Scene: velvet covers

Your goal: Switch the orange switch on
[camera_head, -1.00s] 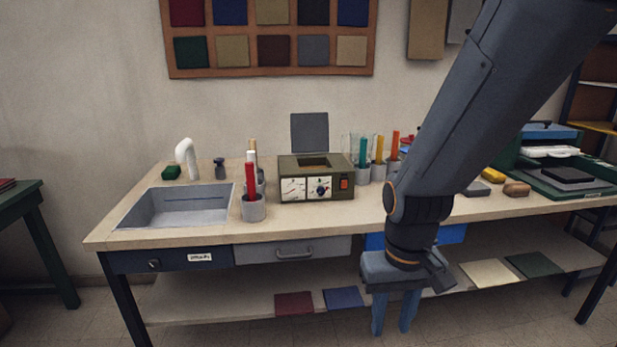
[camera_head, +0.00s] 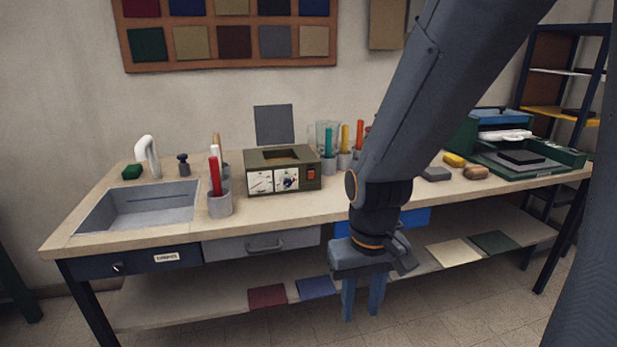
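The orange switch (camera_head: 311,173) is a small orange-red rocker on the right of the front face of an olive-green box (camera_head: 283,170). The box stands on the workbench and has white dial panels on its front. Whether the switch is on or off is too small to tell. My gripper (camera_head: 362,308) hangs in front of the bench, below the level of its top, to the right of and lower than the switch. Its two blue fingers point down and are apart, with nothing seen between them.
A grey cup (camera_head: 220,205) with a red stick stands left of the box. Several cups (camera_head: 345,160) with coloured sticks stand to its right, beside my arm. A sink (camera_head: 140,207) is set in the left of the bench (camera_head: 290,212). The bench top in front of the box is clear.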

